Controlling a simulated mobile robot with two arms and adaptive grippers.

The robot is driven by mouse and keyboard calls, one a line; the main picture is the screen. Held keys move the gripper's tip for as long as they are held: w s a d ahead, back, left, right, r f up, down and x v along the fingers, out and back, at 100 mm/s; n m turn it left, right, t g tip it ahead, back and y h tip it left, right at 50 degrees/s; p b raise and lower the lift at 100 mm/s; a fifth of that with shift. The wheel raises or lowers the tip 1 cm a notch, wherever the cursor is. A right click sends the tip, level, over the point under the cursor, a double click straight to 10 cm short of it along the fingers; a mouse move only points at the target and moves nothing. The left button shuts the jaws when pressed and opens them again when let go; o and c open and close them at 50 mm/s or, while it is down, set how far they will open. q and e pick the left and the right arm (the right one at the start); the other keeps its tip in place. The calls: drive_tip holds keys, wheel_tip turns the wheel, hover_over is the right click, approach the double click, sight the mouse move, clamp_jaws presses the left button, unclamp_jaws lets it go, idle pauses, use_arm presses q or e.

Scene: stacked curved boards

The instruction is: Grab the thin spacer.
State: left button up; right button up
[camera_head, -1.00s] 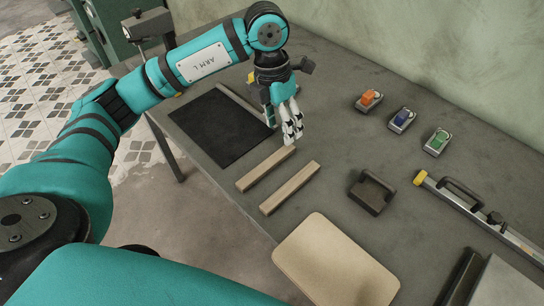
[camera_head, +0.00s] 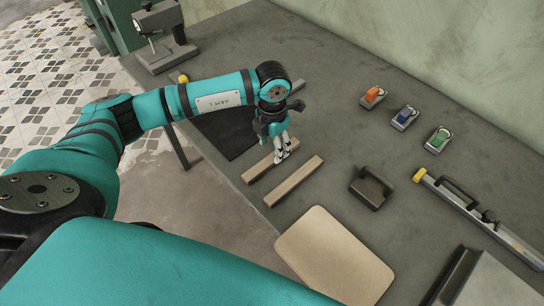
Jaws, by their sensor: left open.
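Two pale wooden strips lie side by side on the grey table, a left strip (camera_head: 256,170) and a right strip (camera_head: 293,181). A thinner grey strip (camera_head: 297,87) shows only its end behind my left arm. I cannot tell for sure which of these is the thin spacer. My left gripper (camera_head: 281,158) points down at the far end of the left wooden strip, with its fingers open and nothing held. The fingers hide part of that strip's end, and I cannot tell whether they touch it. My right gripper is out of view.
A dark mat (camera_head: 228,138) lies partly under my left arm. A tan curved board (camera_head: 335,258) lies at the near edge. A dark handled block (camera_head: 371,188), a long level-like tool (camera_head: 476,213) and orange (camera_head: 372,96), blue (camera_head: 405,117) and green (camera_head: 438,139) clamp-like items stand right.

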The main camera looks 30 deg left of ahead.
sight(272, 157)
use_arm(q)
drive_tip(key=f, duration=0.1)
drive_tip(key=f+p, duration=0.1)
drive_tip(key=f, duration=0.1)
drive_tip(key=shift+s+f, duration=0.25)
drive_tip(key=shift+f, duration=0.1)
drive_tip(key=shift+d+f, duration=0.1)
drive_tip(key=shift+f, duration=0.25)
drive_tip(key=shift+c, duration=0.3)
drive_tip(key=shift+c, duration=1)
clamp_jaws()
